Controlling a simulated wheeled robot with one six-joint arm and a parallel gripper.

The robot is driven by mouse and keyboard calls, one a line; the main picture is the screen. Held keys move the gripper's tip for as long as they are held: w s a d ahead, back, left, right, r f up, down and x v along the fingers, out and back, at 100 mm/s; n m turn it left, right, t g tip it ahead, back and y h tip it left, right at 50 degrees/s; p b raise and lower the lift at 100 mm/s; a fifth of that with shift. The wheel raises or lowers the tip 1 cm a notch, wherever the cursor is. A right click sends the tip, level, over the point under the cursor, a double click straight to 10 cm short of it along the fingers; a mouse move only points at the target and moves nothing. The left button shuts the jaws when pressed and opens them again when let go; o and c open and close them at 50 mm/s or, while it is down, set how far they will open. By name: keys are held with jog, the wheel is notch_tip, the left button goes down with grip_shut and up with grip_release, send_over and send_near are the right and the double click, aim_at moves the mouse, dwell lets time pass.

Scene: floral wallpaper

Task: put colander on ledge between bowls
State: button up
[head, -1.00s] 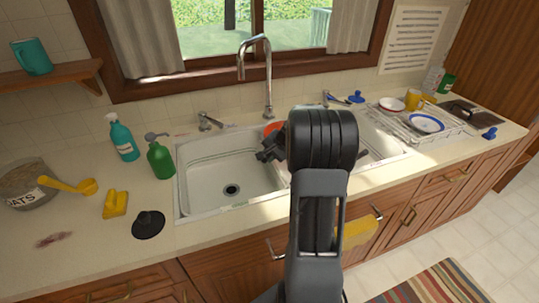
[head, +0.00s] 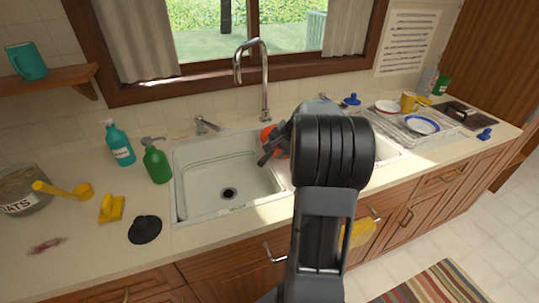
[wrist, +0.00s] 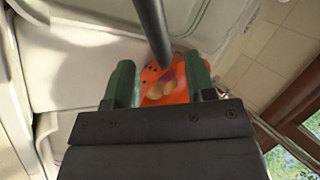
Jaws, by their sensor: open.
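The orange colander (head: 267,134) shows as a small patch at the back of the double sink near the tap base; my gripper and arm hide most of it. My gripper (head: 266,146) is in front of and above it. In the wrist view the colander (wrist: 158,97) has dark holes and holds something pale and purple. It shows between the two green fingers of my gripper (wrist: 160,82), which are apart; I cannot tell whether they touch it. The ledge between the sink bowls (head: 287,178) is mostly behind my arm. The left sink bowl (head: 215,185) is empty.
The tall tap (head: 265,85) rises behind the sink, and a dark rod crosses the wrist view. A dish rack (head: 440,130) stands right of the sink.

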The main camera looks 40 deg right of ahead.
jog(key=a+v, duration=0.1)
jog(key=v, duration=0.3)
jog(key=s+a+r+n+g, duration=0.1)
jog(key=s+a+n, duration=0.15)
jog(key=a, duration=0.35)
jog(key=s+a+n+g, duration=0.1)
jog(key=a+n, duration=0.2)
jog(key=a, duration=0.3)
jog(key=s+a+f+n+h, duration=0.2)
jog(key=s+a+f+n, duration=0.1)
jog(key=s+a+n, duration=0.5)
jog(key=s+a, duration=0.3)
jog(key=a, duration=0.1)
jog(key=shift+s+f+g+h, duration=0.25)
jog(key=shift+s+g+h, duration=0.05)
jog(key=shift+s, duration=0.1)
